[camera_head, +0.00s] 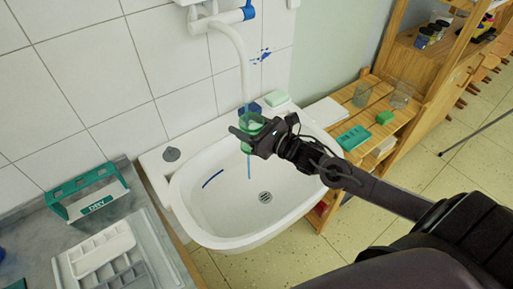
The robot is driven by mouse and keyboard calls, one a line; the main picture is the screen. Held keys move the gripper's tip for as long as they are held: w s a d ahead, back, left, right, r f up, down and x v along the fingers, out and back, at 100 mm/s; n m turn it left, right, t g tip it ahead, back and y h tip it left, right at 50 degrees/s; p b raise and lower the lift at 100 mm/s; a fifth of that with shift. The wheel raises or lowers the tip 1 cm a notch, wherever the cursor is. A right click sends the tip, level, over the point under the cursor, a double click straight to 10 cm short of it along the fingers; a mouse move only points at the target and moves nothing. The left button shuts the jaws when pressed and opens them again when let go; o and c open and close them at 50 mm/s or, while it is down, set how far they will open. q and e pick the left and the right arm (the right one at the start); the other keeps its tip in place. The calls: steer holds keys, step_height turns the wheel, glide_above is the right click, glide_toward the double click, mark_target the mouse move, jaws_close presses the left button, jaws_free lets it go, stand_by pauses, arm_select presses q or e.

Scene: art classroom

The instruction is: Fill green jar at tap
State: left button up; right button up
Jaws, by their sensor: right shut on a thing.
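The green jar (250,121) is a translucent green vessel held over the white sink (223,205). My right gripper (250,136) is shut on it from the right, and its fingers hide part of the jar. The tap (240,60) is a white curved pipe on the tiled wall with a blue handle (249,10). Its lower end comes down at the jar's mouth. A thin blue-green streak (249,166) shows below the jar; I cannot tell whether it is water. My left gripper is not in view.
A wooden shelf (378,130) with glass jars stands close on the right.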

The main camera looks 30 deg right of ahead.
mark_target(248, 121)
steer(key=shift+w+d+f+b, duration=0.1)
steer(key=shift+w+b, duration=0.45)
steer(key=shift+w, duration=0.2)
steer(key=shift+w+d+f+b, duration=0.1)
steer(key=shift+w+b, duration=0.45)
steer(key=shift+w, duration=0.2)
steer(key=shift+w+r, duration=0.2)
steer(key=shift+w, duration=0.25)
stand_by(6.0)
